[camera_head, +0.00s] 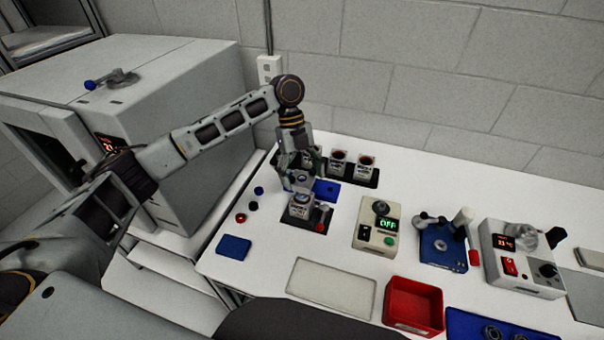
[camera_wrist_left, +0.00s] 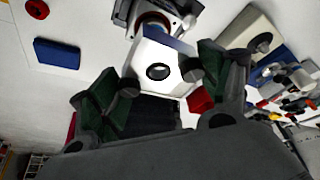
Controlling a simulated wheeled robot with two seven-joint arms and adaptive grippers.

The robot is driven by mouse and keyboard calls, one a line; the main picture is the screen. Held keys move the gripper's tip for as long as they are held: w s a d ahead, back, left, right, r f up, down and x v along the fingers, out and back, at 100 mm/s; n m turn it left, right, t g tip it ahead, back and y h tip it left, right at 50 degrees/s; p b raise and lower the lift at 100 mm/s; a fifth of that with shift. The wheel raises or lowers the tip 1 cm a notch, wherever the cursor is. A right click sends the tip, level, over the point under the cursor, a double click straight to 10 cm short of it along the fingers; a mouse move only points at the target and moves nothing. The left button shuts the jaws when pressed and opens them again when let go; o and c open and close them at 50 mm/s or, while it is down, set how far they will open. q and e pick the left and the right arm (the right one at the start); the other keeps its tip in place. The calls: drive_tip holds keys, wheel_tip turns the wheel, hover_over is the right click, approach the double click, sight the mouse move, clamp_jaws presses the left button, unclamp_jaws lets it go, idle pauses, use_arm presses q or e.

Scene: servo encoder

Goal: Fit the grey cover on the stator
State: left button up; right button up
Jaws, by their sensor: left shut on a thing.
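My left gripper (camera_head: 301,166) points down and is shut on the grey cover (camera_head: 299,181), a light block with a dark round hole. The cover also shows between the green-padded fingers in the left wrist view (camera_wrist_left: 160,66). The stator (camera_head: 301,207) sits in a dark fixture (camera_head: 293,222) with a red-knobbed lever, below the cover. In the left wrist view the stator (camera_wrist_left: 157,22) shows behind the cover, its copper-coloured ring partly hidden. The cover appears held above the stator; I cannot tell whether they touch. My right gripper is not in view.
A dark rack with cups (camera_head: 366,163) and a blue plate (camera_head: 326,191) stand close behind the gripper. A pale tray (camera_head: 345,286) and a red bin (camera_head: 413,305) are in front. A large grey cabinet (camera_head: 190,130) stands left.

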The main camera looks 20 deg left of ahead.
use_arm(q)
drive_tip(key=shift+f+b, duration=0.3)
drive_tip(key=shift+f, duration=2.65)
idle(0.8)
drive_tip(key=o, duration=1.1)
drive_tip(key=shift+r, duration=0.1)
drive_tip(key=shift+r+p, duration=4.15)
drive_tip(key=shift+r, duration=0.2)
drive_tip(key=shift+s+f, duration=0.1)
